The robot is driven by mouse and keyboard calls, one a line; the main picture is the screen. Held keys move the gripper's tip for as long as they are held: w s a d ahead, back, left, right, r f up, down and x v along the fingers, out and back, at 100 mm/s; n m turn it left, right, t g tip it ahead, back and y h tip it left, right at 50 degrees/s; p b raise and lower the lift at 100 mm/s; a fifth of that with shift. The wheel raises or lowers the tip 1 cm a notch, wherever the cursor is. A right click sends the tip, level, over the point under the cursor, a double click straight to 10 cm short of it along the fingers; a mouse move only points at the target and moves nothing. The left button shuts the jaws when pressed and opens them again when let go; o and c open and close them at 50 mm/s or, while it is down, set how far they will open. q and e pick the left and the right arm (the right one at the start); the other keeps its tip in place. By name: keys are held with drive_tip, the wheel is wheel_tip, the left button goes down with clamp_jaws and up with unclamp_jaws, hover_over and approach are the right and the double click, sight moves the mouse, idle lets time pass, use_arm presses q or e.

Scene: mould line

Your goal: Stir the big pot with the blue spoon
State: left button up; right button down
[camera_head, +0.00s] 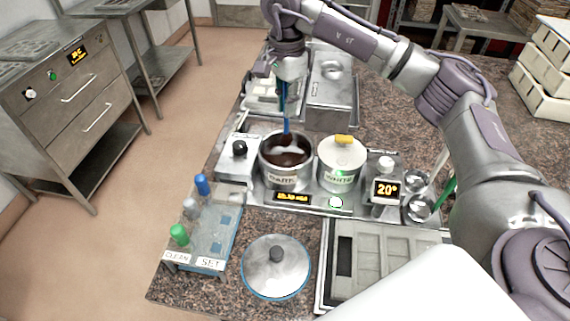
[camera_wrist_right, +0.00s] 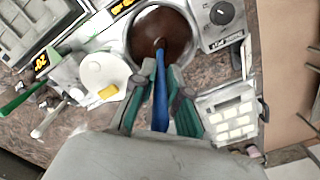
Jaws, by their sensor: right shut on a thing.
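The big pot (camera_head: 287,178), labelled DARK, holds dark brown liquid and has no lid on it. It also shows at the top of the right wrist view (camera_wrist_right: 133,45). The blue spoon (camera_head: 287,127) stands nearly upright, its lower end in the dark liquid inside the pot; its blue handle (camera_wrist_right: 160,100) runs between the fingers in the wrist view. My right gripper (camera_head: 282,93) is above the pot and shut on the spoon's handle. The spoon's submerged tip is hidden. My left gripper is not in view.
A smaller pot (camera_head: 341,172) labelled WHITE, lidded with a yellow knob, stands just right. A loose steel lid (camera_head: 275,267) lies in front. A rack (camera_head: 213,238) with coloured-capped items is front left, a mould tray (camera_head: 385,262) front right. A control box (camera_head: 237,163) stands left of the pot.

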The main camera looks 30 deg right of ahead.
wheel_tip(320, 180, up, 4)
drive_tip(key=p, duration=0.2)
drive_tip(key=shift+p, duration=0.35)
idle(0.7)
